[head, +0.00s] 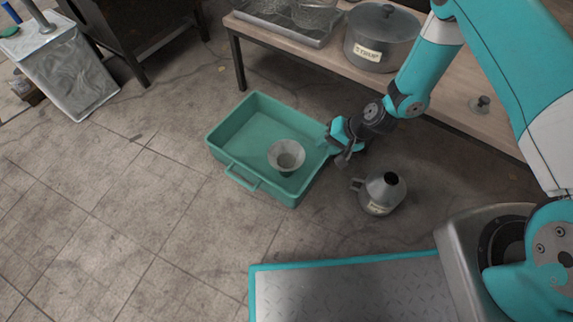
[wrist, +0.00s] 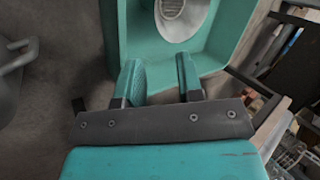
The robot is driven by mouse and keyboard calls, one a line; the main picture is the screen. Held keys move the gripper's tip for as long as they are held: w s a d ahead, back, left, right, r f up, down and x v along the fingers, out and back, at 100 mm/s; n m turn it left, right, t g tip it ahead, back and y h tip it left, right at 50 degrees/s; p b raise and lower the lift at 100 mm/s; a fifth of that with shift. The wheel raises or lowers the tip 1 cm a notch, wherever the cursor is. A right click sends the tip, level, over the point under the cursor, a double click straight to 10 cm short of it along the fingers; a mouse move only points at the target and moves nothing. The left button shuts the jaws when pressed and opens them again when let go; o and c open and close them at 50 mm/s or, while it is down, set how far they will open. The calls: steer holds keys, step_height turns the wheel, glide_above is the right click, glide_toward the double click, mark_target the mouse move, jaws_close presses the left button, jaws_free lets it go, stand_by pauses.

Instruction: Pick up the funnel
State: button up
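The funnel (head: 286,157) is grey-white and sits in the green tray (head: 231,125), toward its front right, with its wide mouth facing up. In the wrist view the funnel (wrist: 181,18) is at the top, partly cut off by the frame edge, beyond my fingertips. My gripper (head: 335,140) is at the right rim of the tray, to the right of the funnel and apart from it. In the wrist view my gripper (wrist: 158,75) has its two fingers spread, with nothing between them but the tray's edge behind.
A grey metal jug (head: 382,194) with a handle stands on the floor right of the tray. A table (head: 330,62) behind bears a lidded pot (head: 381,38) and a metal tray (head: 287,20). A bin (head: 66,72) is far left. The tiled floor at left is clear.

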steer(key=b, duration=0.3)
glide_toward(286, 163)
steer(key=f+b, duration=0.2)
steer(key=w+f+b, duration=0.1)
steer(key=f+b, duration=0.1)
steer(key=f, duration=0.1)
steer(key=shift+a+b, duration=0.15)
steer(key=shift+b, duration=0.15)
steer(key=shift+r, duration=0.2)
steer(key=shift+c, duration=0.4)
jaws_close()
